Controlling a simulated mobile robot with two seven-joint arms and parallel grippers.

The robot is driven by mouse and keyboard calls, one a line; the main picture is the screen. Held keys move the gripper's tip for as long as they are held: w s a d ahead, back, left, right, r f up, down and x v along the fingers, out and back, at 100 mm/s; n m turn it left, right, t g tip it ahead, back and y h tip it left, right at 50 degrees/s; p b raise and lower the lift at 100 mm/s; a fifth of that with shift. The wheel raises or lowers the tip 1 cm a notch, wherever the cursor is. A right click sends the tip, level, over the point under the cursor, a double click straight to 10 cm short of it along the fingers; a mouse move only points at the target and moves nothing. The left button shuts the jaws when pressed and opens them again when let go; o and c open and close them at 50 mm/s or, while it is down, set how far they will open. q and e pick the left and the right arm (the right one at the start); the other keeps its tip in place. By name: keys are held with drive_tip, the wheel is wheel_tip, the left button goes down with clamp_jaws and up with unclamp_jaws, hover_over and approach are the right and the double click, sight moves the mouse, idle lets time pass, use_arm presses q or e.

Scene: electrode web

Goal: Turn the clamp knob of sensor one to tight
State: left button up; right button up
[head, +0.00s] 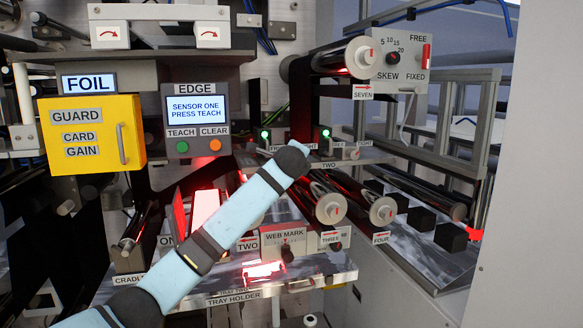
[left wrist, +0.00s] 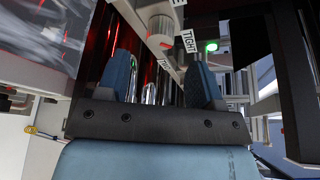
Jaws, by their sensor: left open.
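In the left wrist view my left gripper (left wrist: 162,80) is open, with its two blue fingers apart and nothing visibly held between them. A grey round knob (left wrist: 161,27) is beyond the fingertips, beside a label reading TIGHT (left wrist: 187,42). Its pointer setting is too small to tell. In the head view my blue left arm crosses the middle, and its dark wrist end hides the gripper fingers and part of the sensor row. The edge display (head: 195,110) reads SENSOR ONE PRESS TEACH. My right gripper is in neither view.
A green lamp (head: 265,134) and a second green lamp (head: 326,133) glow near the wrist. Rollers (head: 328,207) lie below right. The yellow guard box (head: 90,135) stands left, and the skew panel (head: 400,58) is upper right.

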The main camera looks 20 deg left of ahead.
use_arm(q)
drive_tip(key=b+v, duration=0.1)
drive_tip(key=v, duration=0.7)
drive_tip(key=shift+s+b, duration=0.2)
drive_tip(key=shift+b, duration=0.15)
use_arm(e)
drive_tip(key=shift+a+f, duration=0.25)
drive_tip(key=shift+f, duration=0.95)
use_arm(q)
drive_tip(key=shift+d+r, duration=0.1)
